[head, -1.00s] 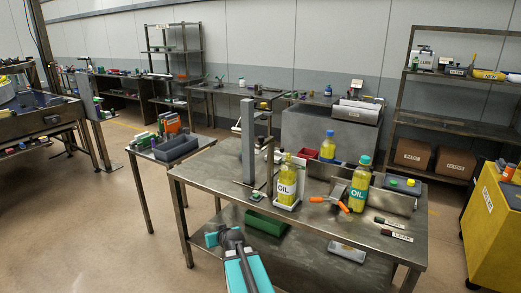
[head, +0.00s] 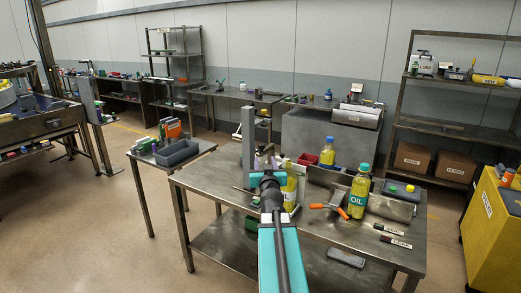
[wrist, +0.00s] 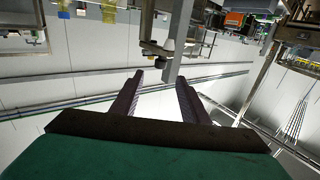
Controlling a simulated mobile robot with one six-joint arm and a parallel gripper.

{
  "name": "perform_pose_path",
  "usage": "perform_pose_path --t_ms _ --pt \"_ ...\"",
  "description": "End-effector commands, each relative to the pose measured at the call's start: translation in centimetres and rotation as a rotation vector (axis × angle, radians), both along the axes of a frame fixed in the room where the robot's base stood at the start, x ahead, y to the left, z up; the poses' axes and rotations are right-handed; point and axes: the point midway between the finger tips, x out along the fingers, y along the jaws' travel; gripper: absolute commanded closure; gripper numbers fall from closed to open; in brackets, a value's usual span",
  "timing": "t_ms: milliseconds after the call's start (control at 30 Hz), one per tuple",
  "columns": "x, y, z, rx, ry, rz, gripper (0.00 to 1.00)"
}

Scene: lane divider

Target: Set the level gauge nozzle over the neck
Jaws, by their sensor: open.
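A grey upright post (head: 247,140) with a thinner stand (head: 268,125) beside it rises from the steel workbench (head: 330,228). A yellow oil bottle (head: 290,187) stands just right of them, partly hidden by my gripper. I cannot make out the level gauge nozzle or the neck for certain. My gripper (head: 263,178) is in front of the post in the head view. In the wrist view my gripper (wrist: 160,78) has its two dark fingers apart with nothing held between them. A grey post with a small dark fitting (wrist: 164,47) shows beyond the fingertips.
Another oil bottle (head: 360,192) and a blue-capped bottle (head: 327,151) stand on the bench. An orange-handled tool (head: 332,208) lies between. A side table with grey bin (head: 176,153) is at left, a yellow cabinet (head: 490,220) at right. Open floor lies at front left.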

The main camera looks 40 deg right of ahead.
Motion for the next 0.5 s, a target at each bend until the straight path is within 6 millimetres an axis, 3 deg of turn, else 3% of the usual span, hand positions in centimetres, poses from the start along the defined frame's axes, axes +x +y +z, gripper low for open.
perform_pose_path --t_ms 500 --pt "1.5 -1.3 0.0 0.001 0.002 0.001 0.59"
